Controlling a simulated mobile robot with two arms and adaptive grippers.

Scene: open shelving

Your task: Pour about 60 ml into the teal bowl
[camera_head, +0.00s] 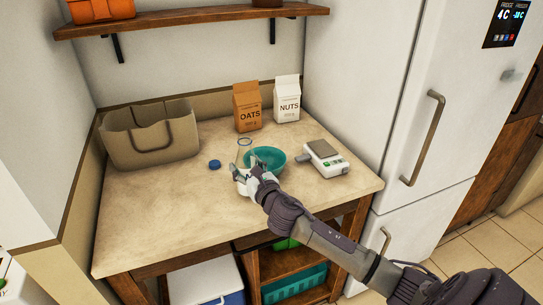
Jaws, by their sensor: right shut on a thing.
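The teal bowl (272,155) sits on the worktop, left of a kitchen scale. My right gripper (252,174) is at the near left side of the bowl, shut on a clear bottle (244,148). The bottle's open mouth points up and it looks roughly upright. Its lower part is largely hidden by the gripper, and I cannot tell its contents or whether it touches the worktop. A blue cap (214,164) lies loose on the worktop to the left. The bowl's contents are not clear. My left gripper is not in view.
A scale (325,158) stands right of the bowl. An oats carton (247,108) and a nuts carton (287,100) stand behind. A beige basket (150,135) is at the back left. The worktop's front left (150,220) is clear. A fridge (405,100) stands to the right.

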